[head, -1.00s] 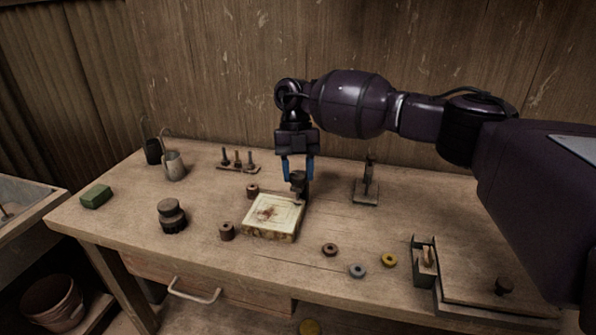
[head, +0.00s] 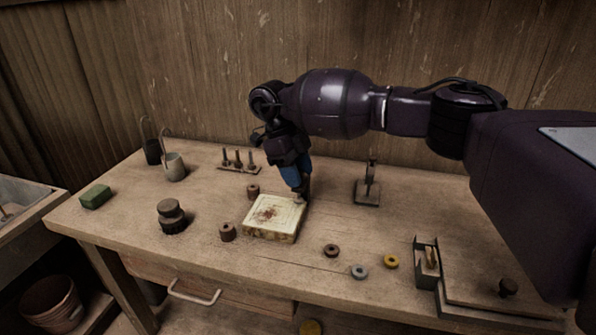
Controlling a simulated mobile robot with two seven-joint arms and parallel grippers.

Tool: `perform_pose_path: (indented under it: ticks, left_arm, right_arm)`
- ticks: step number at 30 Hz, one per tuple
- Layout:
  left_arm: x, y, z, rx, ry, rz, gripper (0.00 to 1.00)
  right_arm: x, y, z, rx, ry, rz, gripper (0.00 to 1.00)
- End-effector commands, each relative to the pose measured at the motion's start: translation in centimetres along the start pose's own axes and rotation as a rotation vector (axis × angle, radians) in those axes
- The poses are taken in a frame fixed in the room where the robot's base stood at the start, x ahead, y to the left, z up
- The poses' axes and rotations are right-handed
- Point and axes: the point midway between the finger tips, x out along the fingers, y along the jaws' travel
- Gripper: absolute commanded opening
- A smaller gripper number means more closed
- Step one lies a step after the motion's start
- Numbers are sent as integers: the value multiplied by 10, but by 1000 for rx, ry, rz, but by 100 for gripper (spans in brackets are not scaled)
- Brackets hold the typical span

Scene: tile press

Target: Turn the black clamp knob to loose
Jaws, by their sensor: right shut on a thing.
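A cream tile with a brown floral mark (head: 273,213) lies on a block in the middle of the bench. My right gripper (head: 301,188) points down at the tile's back right corner. Its blue fingers are turned almost edge-on to the view. It is shut on the black clamp knob, which the fingers now mostly hide. Which way the knob points cannot be told. My left gripper is not in view.
A small upright stand (head: 367,192) is right of the gripper. A rack of pegs (head: 239,165) stands behind left. Rings (head: 359,271) and brown spools (head: 228,232) lie near the tile. A dark stacked knob-like piece (head: 171,217) and green block (head: 96,197) are left.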

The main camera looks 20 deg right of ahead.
Motion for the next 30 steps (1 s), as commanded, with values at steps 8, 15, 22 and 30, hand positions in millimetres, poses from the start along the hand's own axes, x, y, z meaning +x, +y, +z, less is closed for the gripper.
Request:
perform_pose_path:
  ticks: [8,15,22,30]
  left_arm:
    - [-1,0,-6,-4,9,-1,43]
    - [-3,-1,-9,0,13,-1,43]
    - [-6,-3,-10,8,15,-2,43]
    - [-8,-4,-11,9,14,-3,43]
  right_arm:
    - [-3,1,-1,-242,-5,-106,18]
    - [-3,2,-2,-453,-4,-194,18]
    - [-3,2,-2,-648,-4,-275,18]
    - [-3,2,-2,-831,-4,-350,18]
